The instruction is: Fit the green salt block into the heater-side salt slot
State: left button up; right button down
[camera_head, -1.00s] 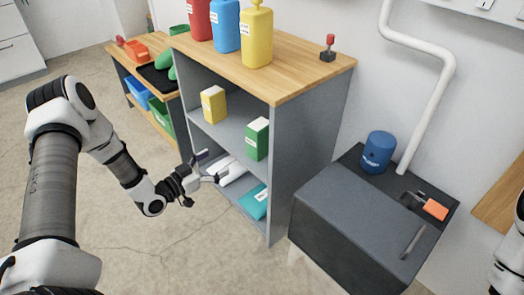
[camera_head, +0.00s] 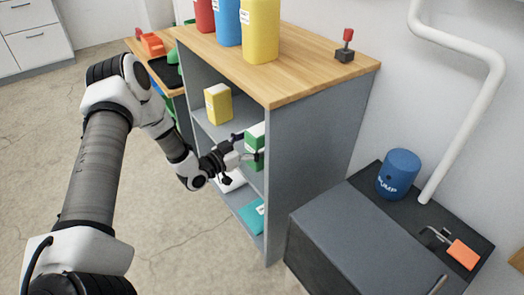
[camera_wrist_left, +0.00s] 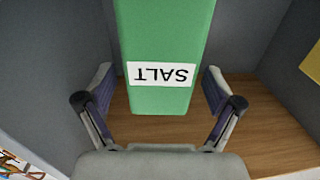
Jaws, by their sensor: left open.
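The green salt block (camera_head: 255,141) stands on the middle shelf of the grey shelf unit (camera_head: 305,150), near its right wall. In the left wrist view the block (camera_wrist_left: 163,40) is large, with its white SALT label upside down. My left gripper (camera_head: 245,154) reaches into the shelf at the block and hides part of it. In the wrist view my left gripper (camera_wrist_left: 158,92) is open, with one finger on each side of the block and gaps showing beside it. I cannot make out the heater-side salt slot. My right gripper is out of view.
A yellow box (camera_head: 218,104) stands left on the same shelf. A teal item (camera_head: 253,215) lies below. Red, blue and yellow (camera_head: 260,32) bottles stand on the wooden top. A dark cabinet (camera_head: 350,240) with a blue pump (camera_head: 398,174) is at right. Open floor lies left.

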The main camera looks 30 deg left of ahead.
pick_arm(q)
jog(key=shift+w+d, duration=0.15)
jog(key=shift+w, duration=0.35)
jog(key=shift+r, duration=0.15)
grip_shut()
